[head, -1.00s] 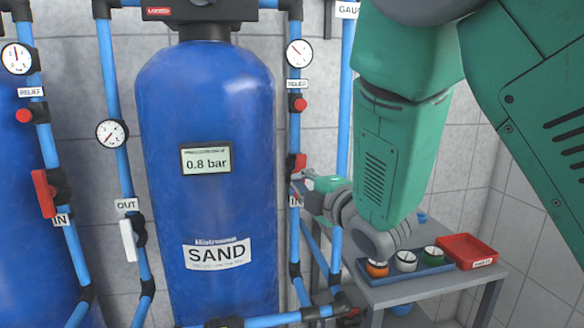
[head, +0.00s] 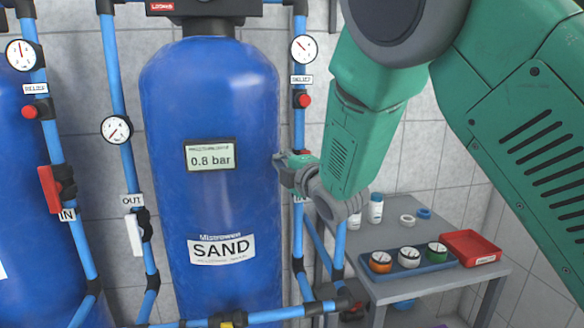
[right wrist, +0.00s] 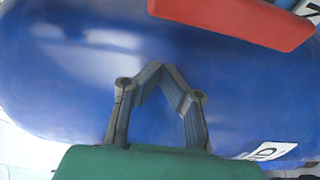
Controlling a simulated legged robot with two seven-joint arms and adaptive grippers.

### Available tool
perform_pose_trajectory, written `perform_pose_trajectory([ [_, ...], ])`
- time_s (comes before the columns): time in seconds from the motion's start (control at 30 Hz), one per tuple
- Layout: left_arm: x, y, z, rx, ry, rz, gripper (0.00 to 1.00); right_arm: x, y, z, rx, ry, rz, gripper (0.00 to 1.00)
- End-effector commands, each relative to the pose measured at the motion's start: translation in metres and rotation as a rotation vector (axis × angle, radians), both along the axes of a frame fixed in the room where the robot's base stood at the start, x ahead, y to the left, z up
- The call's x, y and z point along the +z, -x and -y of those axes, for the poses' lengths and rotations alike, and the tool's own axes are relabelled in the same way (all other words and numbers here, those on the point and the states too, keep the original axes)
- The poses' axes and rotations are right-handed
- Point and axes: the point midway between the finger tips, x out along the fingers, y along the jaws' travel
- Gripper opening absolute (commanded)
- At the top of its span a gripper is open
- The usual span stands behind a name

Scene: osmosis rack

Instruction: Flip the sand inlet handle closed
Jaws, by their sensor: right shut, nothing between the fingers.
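The blue sand tank (head: 210,110) stands in the middle of the head view with a SAND label. The inlet pipe (head: 298,230) runs down its right side. In the head view the inlet handle is hidden behind my right gripper (head: 279,163), which is at the tank's right edge. In the right wrist view a red handle (right wrist: 235,20) crosses the top right, beyond the fingertips and apart from them. My right gripper (right wrist: 158,68) is shut and empty, in front of the blue tank surface. My left gripper is not in view.
A red relief knob (head: 303,101) and a gauge (head: 303,49) sit above on the inlet pipe. A white outlet handle (head: 134,235) and another red handle (head: 47,189) are at left. A grey table (head: 400,285) with a red tray (head: 471,248) stands at right.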

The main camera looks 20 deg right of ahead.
Motion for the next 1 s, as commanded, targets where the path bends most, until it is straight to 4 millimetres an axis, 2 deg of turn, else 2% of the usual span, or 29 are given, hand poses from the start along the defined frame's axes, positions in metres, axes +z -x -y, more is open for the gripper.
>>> perform_pose_trajectory([
  [0.1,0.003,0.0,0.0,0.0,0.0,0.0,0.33,0.0,0.001,0.018,-0.005,-0.003,-0.002,0.0],
  [0.3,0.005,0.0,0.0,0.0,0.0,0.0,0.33,-0.002,0.006,0.036,-0.001,-0.001,-0.001,0.0],
  [0.77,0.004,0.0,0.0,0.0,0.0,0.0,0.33,-0.002,0.007,0.039,-0.001,-0.002,0.0,0.0],
  [1.0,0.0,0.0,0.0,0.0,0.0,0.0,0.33,-0.002,-0.002,0.04,0.0,-0.045,0.011,0.0],
])
